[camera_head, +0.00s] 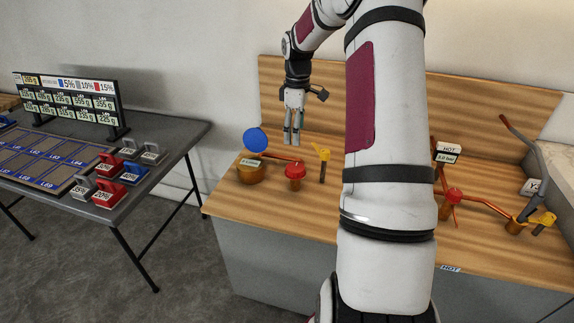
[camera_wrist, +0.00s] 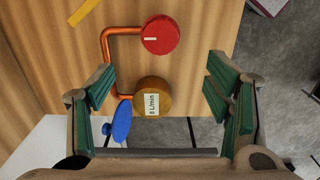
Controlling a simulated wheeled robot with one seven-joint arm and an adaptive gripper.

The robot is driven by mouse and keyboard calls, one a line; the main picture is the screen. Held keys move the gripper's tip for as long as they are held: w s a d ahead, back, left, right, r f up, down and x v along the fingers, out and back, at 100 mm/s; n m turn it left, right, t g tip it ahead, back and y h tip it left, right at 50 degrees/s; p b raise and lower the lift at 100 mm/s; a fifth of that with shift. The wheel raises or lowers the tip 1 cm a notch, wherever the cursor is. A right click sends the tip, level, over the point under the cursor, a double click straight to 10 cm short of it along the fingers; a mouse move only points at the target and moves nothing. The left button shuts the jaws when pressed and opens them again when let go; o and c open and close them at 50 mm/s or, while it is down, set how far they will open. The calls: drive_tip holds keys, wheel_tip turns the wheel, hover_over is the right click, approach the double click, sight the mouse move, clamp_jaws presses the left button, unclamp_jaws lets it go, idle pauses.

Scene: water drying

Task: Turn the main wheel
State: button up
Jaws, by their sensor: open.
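A red round knob with a white mark (camera_head: 295,171) stands on the wooden bench; it also shows at the top of the wrist view (camera_wrist: 161,34). A blue disc (camera_head: 255,139) sits by a brass cylinder (camera_head: 250,174); in the wrist view the blue piece (camera_wrist: 122,121) is seen nearly edge-on beside the cylinder (camera_wrist: 153,83). The cylinder's label seems to read in L/min. No part is marked as the main wheel. My gripper (camera_head: 293,140) points down, open and empty, above these parts. In the wrist view the cylinder appears between its fingers (camera_wrist: 160,90).
A yellow lever (camera_head: 322,155) stands right of the red knob. Copper pipe (camera_wrist: 106,48) links the knob and cylinder. More pipework with another red knob (camera_head: 454,196) lies right of my arm. A black table (camera_head: 150,198) with small weights stands left.

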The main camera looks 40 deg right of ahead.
sight(295, 167)
wheel_tip(295, 167, down, 14)
drive_tip(key=shift+r+p, duration=0.25)
drive_tip(key=shift+p, duration=0.25)
drive_tip(key=c, duration=1.1)
drive_tip(key=shift+c, duration=0.2)
drive_tip(key=shift+m, duration=0.4)
